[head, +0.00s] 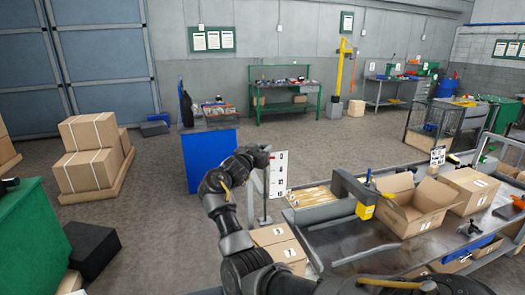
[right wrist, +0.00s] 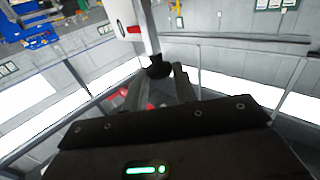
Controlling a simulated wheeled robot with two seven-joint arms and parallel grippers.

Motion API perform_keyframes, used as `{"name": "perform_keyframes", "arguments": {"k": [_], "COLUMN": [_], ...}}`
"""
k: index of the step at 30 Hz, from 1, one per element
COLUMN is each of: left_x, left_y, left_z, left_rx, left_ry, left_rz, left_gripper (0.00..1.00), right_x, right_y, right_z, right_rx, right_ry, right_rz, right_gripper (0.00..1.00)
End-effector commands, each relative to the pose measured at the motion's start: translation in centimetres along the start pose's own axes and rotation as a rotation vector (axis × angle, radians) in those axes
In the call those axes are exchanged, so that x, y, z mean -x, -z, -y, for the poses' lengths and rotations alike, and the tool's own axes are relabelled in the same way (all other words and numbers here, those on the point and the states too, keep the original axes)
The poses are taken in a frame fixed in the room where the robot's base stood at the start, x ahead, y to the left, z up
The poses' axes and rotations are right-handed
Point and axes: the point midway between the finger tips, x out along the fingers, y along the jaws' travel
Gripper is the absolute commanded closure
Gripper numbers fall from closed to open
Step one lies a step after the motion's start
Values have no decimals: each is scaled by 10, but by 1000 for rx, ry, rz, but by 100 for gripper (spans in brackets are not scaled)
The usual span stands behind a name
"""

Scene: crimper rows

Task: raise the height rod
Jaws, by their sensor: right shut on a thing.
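The height rod (head: 266,205) stands upright beside a white scale plate (head: 279,176) marked with black numbers. My right gripper (head: 262,152) is at the rod's top, near the plate's upper edge. In the right wrist view, the gripper (right wrist: 158,86) has its two fingers on either side of a black knob (right wrist: 158,69) at the end of the pale rod (right wrist: 150,35). The gripper is shut on this knob. Part of the scale plate (right wrist: 126,20) shows there too, with a 0 and a red mark. My left gripper is not in view.
A grey machine arm with a yellow end (head: 365,205) stands right of the rod. An open carton (head: 413,203) and a closed carton (head: 469,188) are on the bench beyond it. More cartons (head: 280,248) lie below the rod. A blue cabinet (head: 209,160) stands behind left.

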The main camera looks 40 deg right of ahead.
Motion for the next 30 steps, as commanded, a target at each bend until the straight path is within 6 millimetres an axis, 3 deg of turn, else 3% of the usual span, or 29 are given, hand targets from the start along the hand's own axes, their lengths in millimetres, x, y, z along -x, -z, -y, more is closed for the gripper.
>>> {"name": "perform_keyframes", "arguments": {"k": [4,5,9,20,30], "left_x": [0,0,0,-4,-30], "left_y": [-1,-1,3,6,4], "left_z": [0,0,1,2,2], "left_rx": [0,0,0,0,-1], "left_ry": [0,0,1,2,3], "left_rz": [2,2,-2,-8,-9], "left_gripper": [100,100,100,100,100], "right_x": [-1,-1,-1,5,67], "right_y": [7,7,6,2,-1], "right_z": [0,0,0,0,0], "right_rx": [-6,-6,-5,-4,-7], "right_ry": [2,2,2,1,3], "right_rz": [-13,-13,-11,-8,-7], "right_gripper": [100,71,52,52,52]}}
